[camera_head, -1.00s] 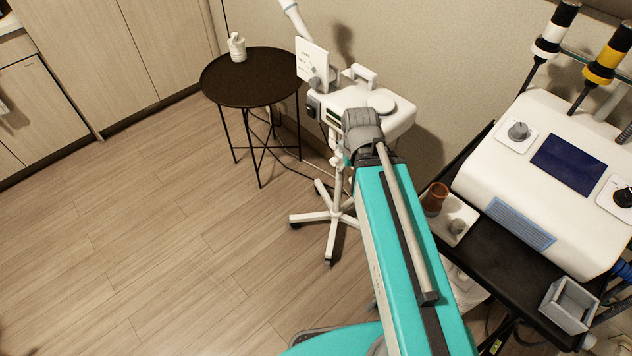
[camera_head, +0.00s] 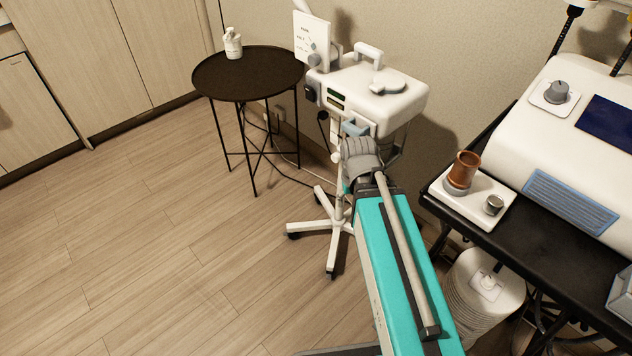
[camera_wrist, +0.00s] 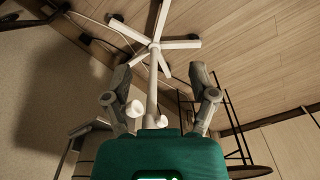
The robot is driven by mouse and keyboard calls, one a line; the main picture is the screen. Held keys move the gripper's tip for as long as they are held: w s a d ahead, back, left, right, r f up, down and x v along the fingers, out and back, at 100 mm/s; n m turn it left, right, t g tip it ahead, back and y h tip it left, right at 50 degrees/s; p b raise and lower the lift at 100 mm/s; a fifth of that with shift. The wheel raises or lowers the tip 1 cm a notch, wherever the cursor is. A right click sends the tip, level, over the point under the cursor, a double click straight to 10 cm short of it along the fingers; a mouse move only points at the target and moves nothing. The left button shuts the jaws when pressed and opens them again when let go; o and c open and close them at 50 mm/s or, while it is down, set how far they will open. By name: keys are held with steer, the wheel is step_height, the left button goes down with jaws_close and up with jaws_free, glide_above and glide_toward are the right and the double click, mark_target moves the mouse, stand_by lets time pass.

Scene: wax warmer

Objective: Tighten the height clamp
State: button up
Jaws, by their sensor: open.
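The white wheeled stand (camera_head: 334,235) carries a white unit (camera_head: 372,92) with a top handle. In the wrist view its white pole (camera_wrist: 152,82) rises from a star-shaped base (camera_wrist: 156,43), seen upside down. A white knob (camera_wrist: 135,108) sticks out beside the pole, with another small white piece (camera_wrist: 160,121) next to it; I cannot tell which is the height clamp. My gripper (camera_wrist: 158,76) is open and empty, its fingers apart on either side of the pole in the picture. Contact and depth are unclear. In the head view my arm hides the fingers and much of the pole.
A round dark side table (camera_head: 238,76) with a white bottle (camera_head: 232,44) stands left of the stand. A black cart (camera_head: 520,240) at right holds a white tray (camera_head: 470,207) with a brown cup and a large white machine (camera_head: 590,150). Wood floor is clear at left.

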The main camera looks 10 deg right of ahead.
step_height(320, 180, down, 19)
steer(key=w+h+b, duration=0.1)
steer(key=w+b, duration=0.1)
steer(key=b, duration=1.6)
steer(key=m+t+h+b, duration=1)
steer(key=m+h, duration=0.1)
steer(key=h, duration=0.3)
glide_toward(334, 159)
steer(key=d, duration=0.1)
steer(key=shift+w+r, duration=0.15)
steer(key=shift+w, duration=0.15)
steer(key=shift+w+d, duration=0.15)
steer(key=shift+d, duration=0.1)
steer(key=shift+x, duration=3.55)
steer(key=shift+w+d, duration=0.1)
steer(key=shift+w, duration=0.05)
